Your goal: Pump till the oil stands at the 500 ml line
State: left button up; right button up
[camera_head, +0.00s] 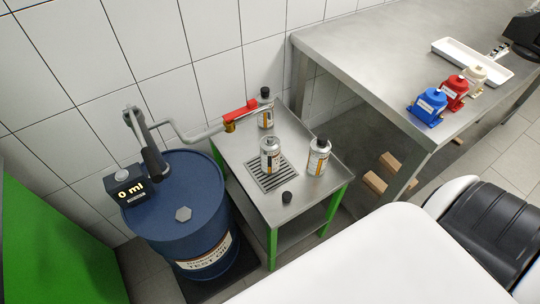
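A blue oil drum (185,187) stands at the left with a hand pump on its lid. The pump's dark lever (152,157) slopes over the lid. The display (126,187) reads "0 ml". The pump's grey pipe (190,137) runs right to a brass outlet (230,127) with a red piece (240,109) above it. A bottle (270,157) stands upright on the grate (264,181) of the steel cart, to the right of and apart from the outlet. A black cap (287,197) lies in front of it. Its oil level cannot be made out. Neither gripper is in view.
Two more bottles stand on the cart (225,150), one at the back (266,112) and one at right (318,158). The steel bench (370,55) holds blue (428,105), red (453,92) and cream (474,79) units and a white tray (470,57). A green panel (50,245) is at left.

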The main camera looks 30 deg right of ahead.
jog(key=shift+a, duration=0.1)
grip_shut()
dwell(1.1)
